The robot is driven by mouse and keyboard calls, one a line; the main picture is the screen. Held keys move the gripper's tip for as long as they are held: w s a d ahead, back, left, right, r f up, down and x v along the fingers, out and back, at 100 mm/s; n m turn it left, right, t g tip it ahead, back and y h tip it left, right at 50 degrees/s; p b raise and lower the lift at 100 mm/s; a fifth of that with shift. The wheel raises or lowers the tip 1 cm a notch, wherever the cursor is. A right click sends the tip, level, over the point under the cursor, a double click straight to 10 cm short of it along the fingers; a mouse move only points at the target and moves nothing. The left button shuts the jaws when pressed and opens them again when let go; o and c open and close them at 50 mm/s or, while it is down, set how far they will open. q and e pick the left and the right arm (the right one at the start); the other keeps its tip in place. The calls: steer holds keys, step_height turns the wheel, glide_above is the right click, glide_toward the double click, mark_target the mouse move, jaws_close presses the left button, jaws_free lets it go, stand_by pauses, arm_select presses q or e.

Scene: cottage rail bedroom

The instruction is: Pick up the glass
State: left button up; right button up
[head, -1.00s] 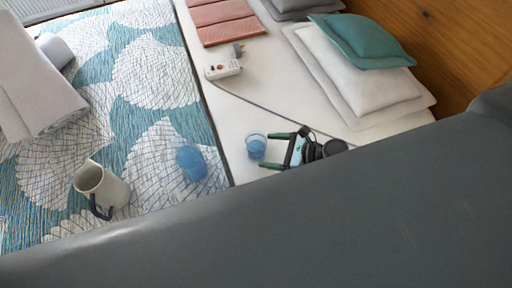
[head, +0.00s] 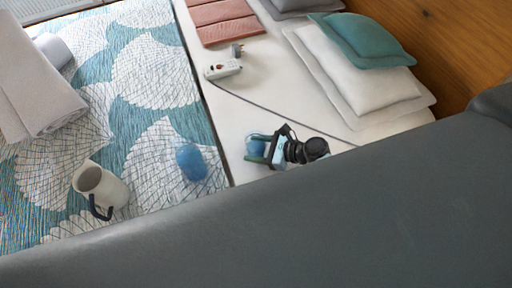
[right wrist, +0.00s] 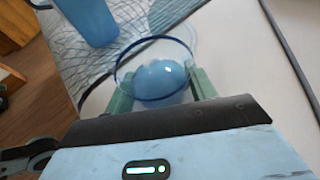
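The glass (head: 256,145) is a small clear tumbler with a blue rim and a blue lower part. It stands on the pale surface just right of the patterned cloth's edge. My right gripper (head: 261,148) is open around it, one finger on each side. In the right wrist view the glass (right wrist: 155,75) shows between the two green fingers; whether they touch it I cannot tell. My left gripper is not in view.
A blue cup (head: 191,162) and a cream jug (head: 100,186) stand on the patterned cloth (head: 155,70). A white power strip (head: 222,69) with a dark cable lies behind the glass. Pillows (head: 365,75) lie at the back right.

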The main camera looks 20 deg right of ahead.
mark_target(247, 141)
steer(key=c, duration=0.5)
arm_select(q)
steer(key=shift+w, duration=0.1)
arm_select(e)
steer(key=shift+r, duration=0.2)
steer(key=shift+r+p, duration=0.3)
steer(key=shift+r, duration=1.55)
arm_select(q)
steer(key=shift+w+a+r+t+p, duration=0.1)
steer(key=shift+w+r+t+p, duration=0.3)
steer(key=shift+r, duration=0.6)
arm_select(e)
steer(key=shift+s+a+r, duration=0.15)
steer(key=shift+s+a, duration=0.85)
steer(key=shift+s, duration=1.45)
steer(key=shift+s+a+r, duration=0.2)
steer(key=shift+s+a, duration=0.75)
steer(key=shift+s, duration=1.5)
steer(key=shift+s+a+r, duration=0.15)
steer(key=shift+s+a, duration=0.85)
steer(key=shift+s, duration=1.45)
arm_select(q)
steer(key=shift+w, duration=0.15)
